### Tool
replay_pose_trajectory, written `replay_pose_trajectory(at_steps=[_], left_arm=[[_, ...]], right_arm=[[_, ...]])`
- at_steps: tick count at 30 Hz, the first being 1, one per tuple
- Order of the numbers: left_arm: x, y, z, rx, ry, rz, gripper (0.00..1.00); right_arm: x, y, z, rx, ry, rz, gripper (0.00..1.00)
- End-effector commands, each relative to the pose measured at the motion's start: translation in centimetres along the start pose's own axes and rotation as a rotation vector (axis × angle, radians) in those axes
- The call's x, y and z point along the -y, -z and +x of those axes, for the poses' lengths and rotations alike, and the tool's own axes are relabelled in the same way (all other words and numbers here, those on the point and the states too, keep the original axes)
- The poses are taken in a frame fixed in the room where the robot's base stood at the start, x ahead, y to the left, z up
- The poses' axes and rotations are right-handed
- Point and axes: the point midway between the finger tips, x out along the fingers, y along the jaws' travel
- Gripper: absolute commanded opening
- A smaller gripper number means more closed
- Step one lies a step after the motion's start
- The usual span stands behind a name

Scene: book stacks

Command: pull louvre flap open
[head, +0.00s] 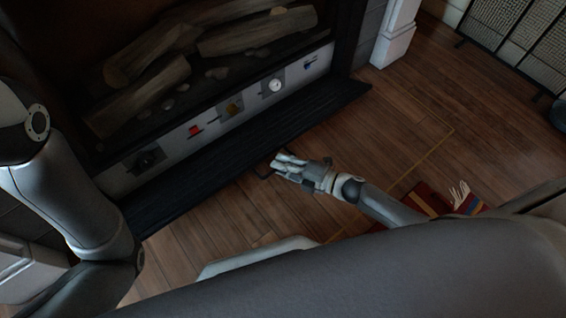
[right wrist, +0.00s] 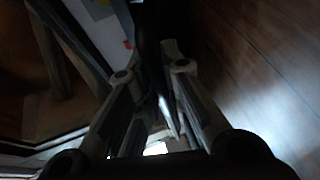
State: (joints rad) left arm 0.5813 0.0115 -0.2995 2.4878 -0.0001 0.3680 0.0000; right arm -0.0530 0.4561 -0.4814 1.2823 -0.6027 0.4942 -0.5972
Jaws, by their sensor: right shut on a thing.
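The louvre flap (head: 240,145) is a long black slatted panel along the foot of the fireplace in the head view. It is tilted out and down, and the control strip behind it is exposed. A thin dark handle (head: 264,173) stands off its front edge. My right gripper (head: 280,164) is shut on the handle. In the right wrist view, my right gripper's fingers (right wrist: 152,78) stand either side of a dark, poorly lit part. The exact contact is hard to see. My left arm shows at the left of the head view, but its gripper is not visible.
The pale control strip (head: 225,112) carries several small controls, including a red one (head: 194,131) and a round dial (head: 275,86). Logs (head: 150,80) lie above. A red rug (head: 425,197) with fringe lies to the right. The wooden floor (head: 400,120) in front is mostly clear.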

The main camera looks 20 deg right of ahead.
Motion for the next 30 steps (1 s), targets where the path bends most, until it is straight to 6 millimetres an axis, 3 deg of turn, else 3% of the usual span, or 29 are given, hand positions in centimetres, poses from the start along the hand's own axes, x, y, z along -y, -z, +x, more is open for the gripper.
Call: replay_pose_trajectory(at_steps=[2, 3, 8, 20, 30], left_arm=[[0.0, 0.0, 0.0, 0.000, 0.000, 0.000, 0.40], [0.0, 0.0, 0.0, 0.000, 0.000, 0.000, 0.40], [0.0, 0.0, 0.0, 0.001, 0.000, -0.001, 0.40], [0.0, 0.2, 0.1, -0.004, -0.001, 0.000, 0.40], [0.0, 0.1, 0.1, -0.002, 0.000, 0.000, 0.40]], right_arm=[[-0.1, 0.1, 0.1, -0.001, -0.003, 0.001, 0.00], [-0.1, 0.1, 0.1, -0.001, -0.003, 0.001, 0.12], [-0.1, 0.1, 0.1, -0.001, -0.002, 0.000, 0.32], [0.1, 0.0, -0.7, 0.001, 0.001, 0.000, 0.32], [0.2, 0.1, -7.2, 0.000, 0.004, 0.001, 0.32]])
